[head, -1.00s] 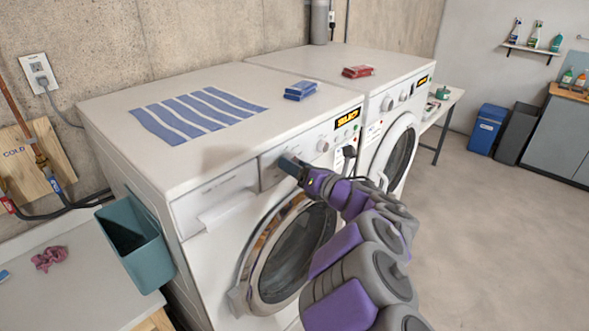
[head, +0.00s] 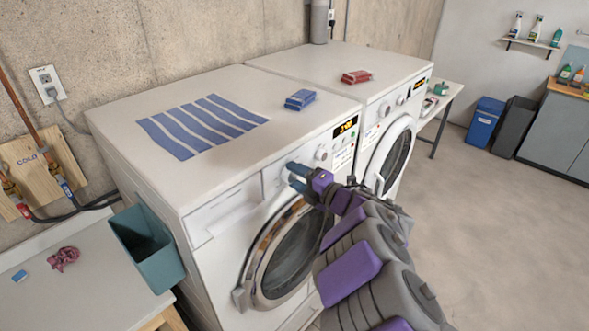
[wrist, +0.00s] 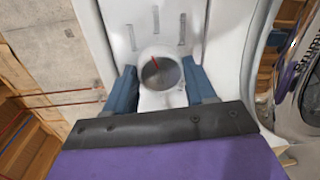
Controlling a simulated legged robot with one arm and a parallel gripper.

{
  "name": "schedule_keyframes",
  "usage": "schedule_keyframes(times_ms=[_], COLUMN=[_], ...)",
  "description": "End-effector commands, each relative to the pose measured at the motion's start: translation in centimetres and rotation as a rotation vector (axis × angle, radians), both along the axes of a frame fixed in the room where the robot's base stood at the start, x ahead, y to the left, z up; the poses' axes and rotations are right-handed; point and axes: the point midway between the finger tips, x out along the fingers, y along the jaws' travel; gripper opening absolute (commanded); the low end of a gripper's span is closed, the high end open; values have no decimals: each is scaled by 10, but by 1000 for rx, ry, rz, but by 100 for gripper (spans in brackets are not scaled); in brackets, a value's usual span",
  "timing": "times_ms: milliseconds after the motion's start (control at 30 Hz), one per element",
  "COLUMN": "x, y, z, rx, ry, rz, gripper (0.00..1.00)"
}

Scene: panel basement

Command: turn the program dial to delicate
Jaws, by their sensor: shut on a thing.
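The program dial is a round grey knob (wrist: 162,75) with a red pointer line on the front panel of the nearer white washing machine (head: 225,222). In the wrist view the pointer tilts slightly left of straight up. Several grey marks sit on the panel around it, too blurred to read. My gripper (wrist: 160,86) has its two blue fingers on either side of the dial, shut on it. In the head view my gripper (head: 297,178) is at the panel and mostly hides the dial. A small lit display (head: 345,127) is on the panel to the right; its characters are unclear.
A second white machine (head: 395,105) stands to the right. A striped cloth (head: 200,125), a blue pack (head: 300,99) and a red pack (head: 356,77) lie on the tops. A teal bin (head: 148,255) stands at the left. The floor on the right is clear.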

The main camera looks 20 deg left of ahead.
Motion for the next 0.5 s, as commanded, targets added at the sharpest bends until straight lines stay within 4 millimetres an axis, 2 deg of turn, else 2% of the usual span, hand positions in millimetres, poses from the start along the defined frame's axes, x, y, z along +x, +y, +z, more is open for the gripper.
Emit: schedule_keyframes(times_ms=[500], x=[2], y=[-4], z=[-4], rx=[176], ry=[466], rz=[-10], gripper=[24])
